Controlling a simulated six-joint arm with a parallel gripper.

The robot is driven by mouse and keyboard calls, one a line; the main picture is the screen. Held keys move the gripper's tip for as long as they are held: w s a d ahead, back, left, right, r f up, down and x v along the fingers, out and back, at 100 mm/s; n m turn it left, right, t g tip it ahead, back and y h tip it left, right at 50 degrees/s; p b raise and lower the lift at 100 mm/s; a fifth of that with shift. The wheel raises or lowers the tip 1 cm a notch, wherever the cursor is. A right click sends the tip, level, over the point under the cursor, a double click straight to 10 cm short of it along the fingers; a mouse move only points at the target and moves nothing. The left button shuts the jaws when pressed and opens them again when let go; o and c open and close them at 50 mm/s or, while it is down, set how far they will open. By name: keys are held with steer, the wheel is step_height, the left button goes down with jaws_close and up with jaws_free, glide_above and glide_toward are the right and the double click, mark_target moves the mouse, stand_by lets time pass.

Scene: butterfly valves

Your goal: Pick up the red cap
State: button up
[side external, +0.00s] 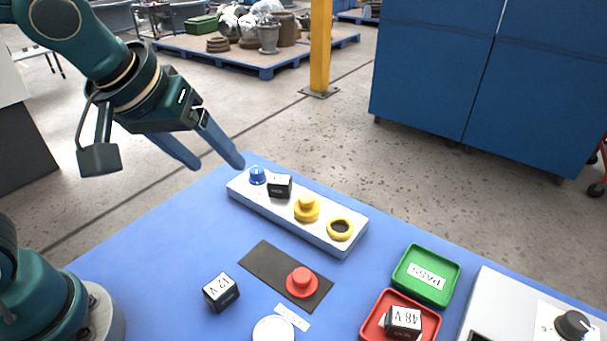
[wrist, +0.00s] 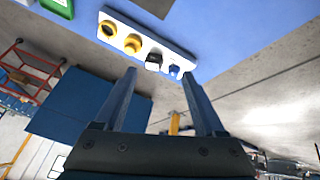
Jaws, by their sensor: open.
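The red cap (side external: 302,281) sits on a dark rectangular pad (side external: 257,264) on the blue table, in the side external view. It is round with a smaller raised knob. I cannot make it out in the wrist view. My gripper (side external: 218,163) is open and empty, up at the far left, near the blue end of a white block. The cap is well apart from it, lower and to the right in the side view. In the wrist view my gripper's two fingers (wrist: 160,86) stand wide apart with nothing between them.
The white block (side external: 290,222) carries a blue knob (side external: 257,176), a black cube, a yellow cap (side external: 306,208) and a yellow ring (side external: 340,229). A 12 V cube (side external: 221,291) stands left of the pad. A green PASS tray (side external: 426,274) and a red tray (side external: 373,326) holding a 48 V cube lie right.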

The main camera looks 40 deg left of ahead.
steer(key=w+d+f+g, duration=0.1)
steer(key=w+d+f, duration=0.35)
steer(key=d, duration=0.25)
steer(key=m+g, duration=0.2)
steer(key=m, duration=0.1)
glide_above(301, 276)
steer(key=s, duration=0.1)
steer(key=f, duration=0.8)
steer(key=shift+s+d, duration=0.1)
steer(key=shift+s, duration=0.1)
steer(key=shift+f, duration=0.3)
steer(key=shift+x, duration=2.15)
steer(key=shift+w, duration=0.1)
steer(key=c, duration=1)
